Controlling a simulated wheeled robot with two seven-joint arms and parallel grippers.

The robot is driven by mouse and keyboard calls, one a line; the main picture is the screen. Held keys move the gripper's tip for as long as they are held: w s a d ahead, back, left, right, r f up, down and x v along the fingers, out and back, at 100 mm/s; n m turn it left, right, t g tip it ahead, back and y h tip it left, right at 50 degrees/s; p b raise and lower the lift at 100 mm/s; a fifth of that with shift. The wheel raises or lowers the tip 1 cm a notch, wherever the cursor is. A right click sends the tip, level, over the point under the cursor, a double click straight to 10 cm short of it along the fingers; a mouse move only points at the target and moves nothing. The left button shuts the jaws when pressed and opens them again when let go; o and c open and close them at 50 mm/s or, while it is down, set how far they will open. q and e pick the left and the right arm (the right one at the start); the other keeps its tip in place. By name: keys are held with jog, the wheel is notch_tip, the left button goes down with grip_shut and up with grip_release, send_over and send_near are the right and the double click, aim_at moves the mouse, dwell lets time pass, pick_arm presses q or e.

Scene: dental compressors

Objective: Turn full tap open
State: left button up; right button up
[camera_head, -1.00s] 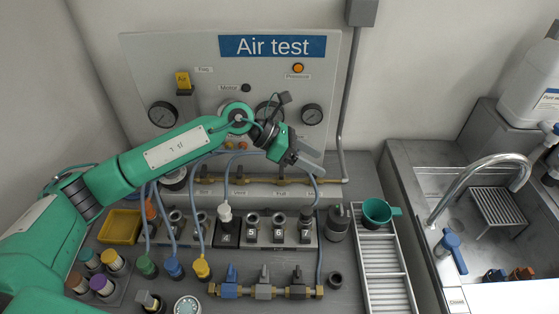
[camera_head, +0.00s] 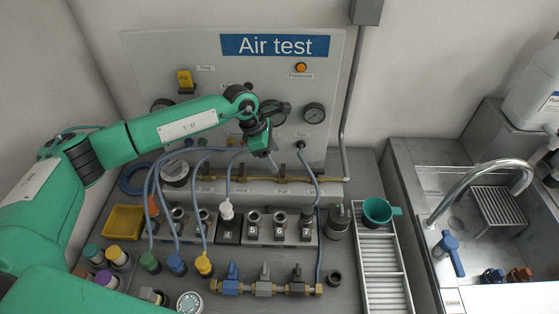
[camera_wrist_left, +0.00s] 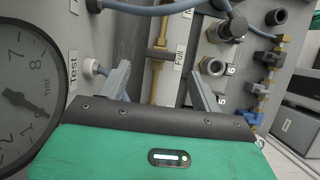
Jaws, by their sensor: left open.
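The full tap (camera_head: 283,170) is a small dark-handled valve on the brass pipe (camera_head: 225,179) along the foot of the Air test panel. The label "Full" is just below it. In the left wrist view, a tap with a dark handle (camera_wrist_left: 159,52) sits on the upright-looking brass pipe beside the "Full" label (camera_wrist_left: 180,52). My left gripper (camera_head: 272,160) points down at the pipe, close to this tap. Its grey fingers (camera_wrist_left: 160,85) are open and spread either side of the pipe in the wrist view, with nothing visibly held. Contact cannot be told. My right gripper is not in view.
A pressure gauge (camera_wrist_left: 22,90) is close beside the gripper. Hoses (camera_head: 316,185) loop over the pipe. Numbered sockets (camera_head: 253,230) and a lower row of coloured valves (camera_head: 265,288) stand in front. A sink (camera_head: 455,220) is at the right.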

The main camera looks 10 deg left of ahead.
aim_at(282, 169)
pick_arm(q)
jog(key=p+x, duration=0.1)
jog(key=x, duration=0.4)
jog(key=c, duration=1)
